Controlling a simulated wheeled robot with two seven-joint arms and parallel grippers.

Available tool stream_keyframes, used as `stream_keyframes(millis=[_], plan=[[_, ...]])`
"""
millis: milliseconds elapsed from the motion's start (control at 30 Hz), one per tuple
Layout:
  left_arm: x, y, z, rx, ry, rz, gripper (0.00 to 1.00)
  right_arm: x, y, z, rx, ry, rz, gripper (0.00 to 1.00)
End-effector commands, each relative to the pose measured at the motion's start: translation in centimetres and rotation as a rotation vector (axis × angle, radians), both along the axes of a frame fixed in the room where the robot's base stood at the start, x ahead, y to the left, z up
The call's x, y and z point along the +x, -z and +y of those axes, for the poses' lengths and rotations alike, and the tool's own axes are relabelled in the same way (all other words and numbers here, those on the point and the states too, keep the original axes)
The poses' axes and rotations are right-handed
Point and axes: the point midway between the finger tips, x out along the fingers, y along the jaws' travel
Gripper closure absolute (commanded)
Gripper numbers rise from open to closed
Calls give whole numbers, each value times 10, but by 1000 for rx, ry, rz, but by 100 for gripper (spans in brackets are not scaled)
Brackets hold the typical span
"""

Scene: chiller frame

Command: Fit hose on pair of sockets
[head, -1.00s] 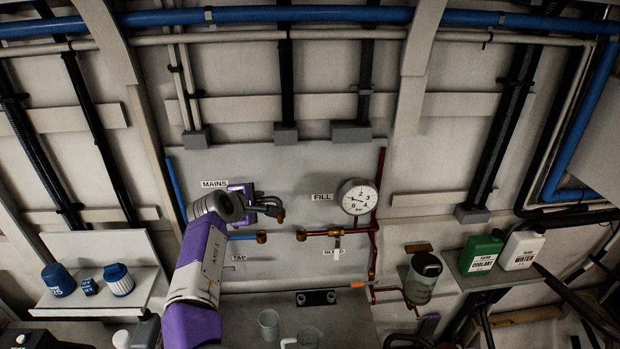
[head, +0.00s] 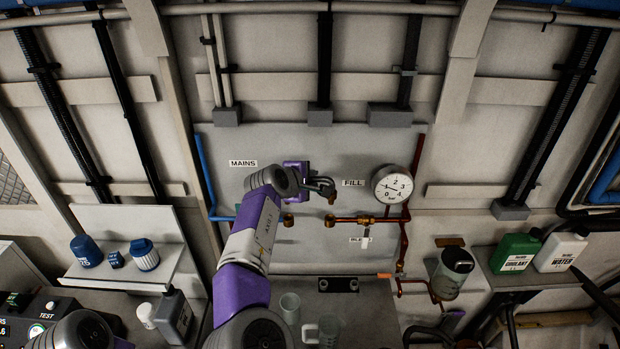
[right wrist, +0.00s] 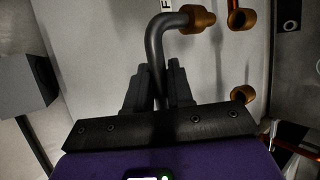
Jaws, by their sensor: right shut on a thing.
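The hose (head: 319,183) is a short dark grey bent tube with a brass end (head: 332,199). My right gripper (head: 312,185) is shut on it in front of the wall panel. The right wrist view shows the hose (right wrist: 157,55) between the fingers (right wrist: 160,88), its brass end (right wrist: 200,19) apart from the sockets; the other end is hidden there. The left brass socket (head: 288,219) ends the blue pipe, and the right brass socket (head: 330,220) ends the copper pipe. In the head view the brass end appears just above the right socket. My left gripper is out of view.
A pressure gauge (head: 392,185) stands right of the hose, above the copper pipe. A shelf (head: 115,270) with blue containers is at left. Green (head: 514,252) and white (head: 561,251) jugs are at right.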

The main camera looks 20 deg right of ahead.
Motion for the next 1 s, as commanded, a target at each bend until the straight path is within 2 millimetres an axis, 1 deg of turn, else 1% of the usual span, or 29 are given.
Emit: stream_keyframes(millis=[33,100,400,600,1000], plan=[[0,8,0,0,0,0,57,0,9,0,0,-1,-1,100],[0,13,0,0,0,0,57,0,16,0,1,0,-1,100],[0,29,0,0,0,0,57,0,37,0,1,-1,-2,100],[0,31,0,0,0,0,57,0,41,0,1,-1,-2,100],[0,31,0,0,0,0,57,0,40,0,1,-1,-2,100]])
